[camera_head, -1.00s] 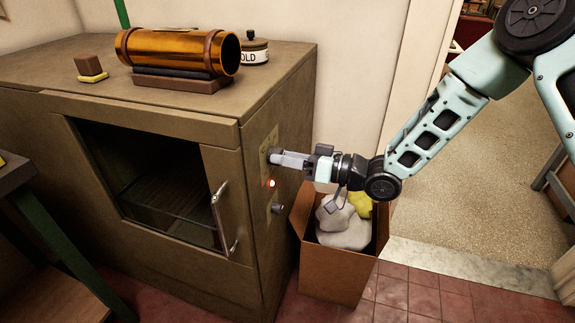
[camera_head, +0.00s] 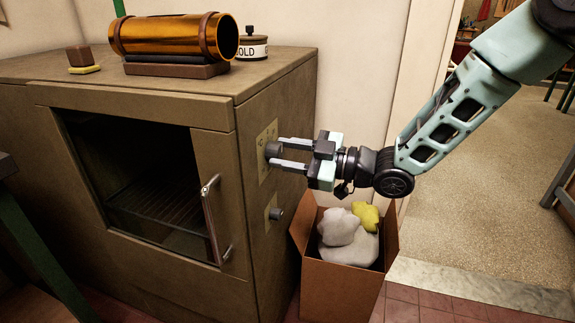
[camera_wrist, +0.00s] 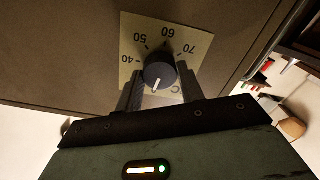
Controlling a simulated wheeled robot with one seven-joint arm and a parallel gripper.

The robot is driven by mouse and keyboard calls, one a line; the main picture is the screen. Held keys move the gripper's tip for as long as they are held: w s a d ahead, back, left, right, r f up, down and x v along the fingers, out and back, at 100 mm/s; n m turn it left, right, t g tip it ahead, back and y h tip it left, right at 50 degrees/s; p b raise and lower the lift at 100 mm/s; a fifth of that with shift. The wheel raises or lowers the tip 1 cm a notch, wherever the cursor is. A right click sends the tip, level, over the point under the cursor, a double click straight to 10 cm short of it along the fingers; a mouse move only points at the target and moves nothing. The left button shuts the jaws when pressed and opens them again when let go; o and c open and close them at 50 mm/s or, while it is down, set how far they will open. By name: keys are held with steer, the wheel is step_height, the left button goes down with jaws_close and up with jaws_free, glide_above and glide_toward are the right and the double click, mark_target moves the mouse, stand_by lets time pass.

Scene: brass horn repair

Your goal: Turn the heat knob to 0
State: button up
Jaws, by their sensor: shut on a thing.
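The heat knob (camera_head: 271,149) is a dark round knob on a pale plate on the oven's (camera_head: 215,115) right side. In the wrist view the knob (camera_wrist: 160,66) has a white line pointing to the bottom of the picture, away from the printed 40, 50, 60 and 70. In the wrist view the fingers lie on the knob's left and right.
A second knob (camera_head: 276,214) sits lower on the same side. An open cardboard box (camera_head: 340,285) with white and yellow lumps stands below my gripper. The oven door handle (camera_head: 213,220) is near.

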steer(key=shift+f+n+b, duration=0.15)
steer(key=shift+n+b, duration=0.45)
steer(key=shift+n, duration=0.3)
steer(key=o, duration=1)
steer(key=shift+d, duration=0.15)
steer(key=p+v, duration=0.1)
steer(key=v, duration=1.6)
steer(key=shift+s+d, duration=0.1)
